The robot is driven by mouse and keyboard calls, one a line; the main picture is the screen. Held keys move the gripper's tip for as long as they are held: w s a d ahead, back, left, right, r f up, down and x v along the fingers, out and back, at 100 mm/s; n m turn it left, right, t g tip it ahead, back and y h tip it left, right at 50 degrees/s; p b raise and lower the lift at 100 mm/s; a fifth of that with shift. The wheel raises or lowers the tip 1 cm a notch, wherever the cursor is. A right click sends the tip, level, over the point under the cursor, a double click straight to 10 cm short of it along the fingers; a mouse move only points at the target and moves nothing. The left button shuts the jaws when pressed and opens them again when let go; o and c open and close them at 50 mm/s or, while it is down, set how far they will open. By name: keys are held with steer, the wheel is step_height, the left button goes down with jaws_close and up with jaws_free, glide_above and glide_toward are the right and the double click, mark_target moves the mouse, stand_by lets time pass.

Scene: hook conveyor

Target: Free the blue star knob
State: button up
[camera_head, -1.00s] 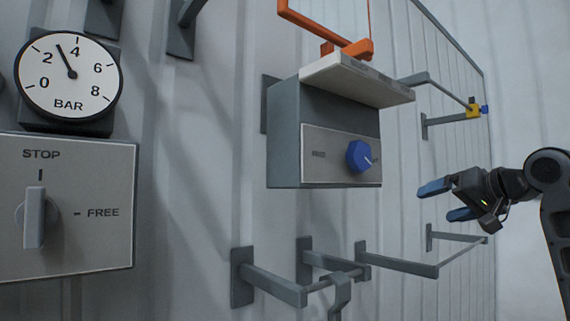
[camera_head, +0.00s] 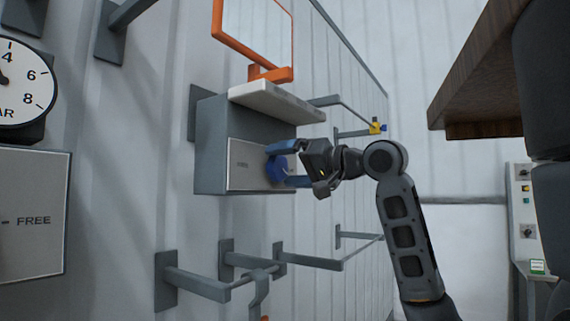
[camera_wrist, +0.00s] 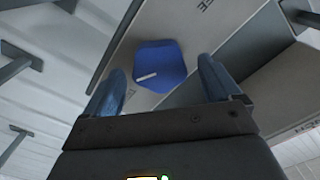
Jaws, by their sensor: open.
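The blue star knob (camera_head: 277,168) sits on the light front plate (camera_head: 246,165) of a grey wall box (camera_head: 212,150). The plate carries a label to the left of the knob. In the wrist view the knob (camera_wrist: 160,66) shows a white pointer line and lies ahead of my fingertips, a little left of the middle between them. My gripper (camera_head: 284,165) is open, with one blue finger above the knob and one below in the head view. In the wrist view my gripper (camera_wrist: 155,78) shows no finger clearly touching the knob. Part of the knob is hidden by my gripper in the head view.
A white shelf (camera_head: 277,101) juts out above the box, with an orange frame (camera_head: 268,73) over it. Grey brackets (camera_head: 195,283) stick out below. A brown board (camera_head: 480,75) overhangs at right.

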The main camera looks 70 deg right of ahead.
steer(key=shift+w, duration=0.25)
steer(key=shift+d, duration=0.1)
steer(key=c, duration=1.1)
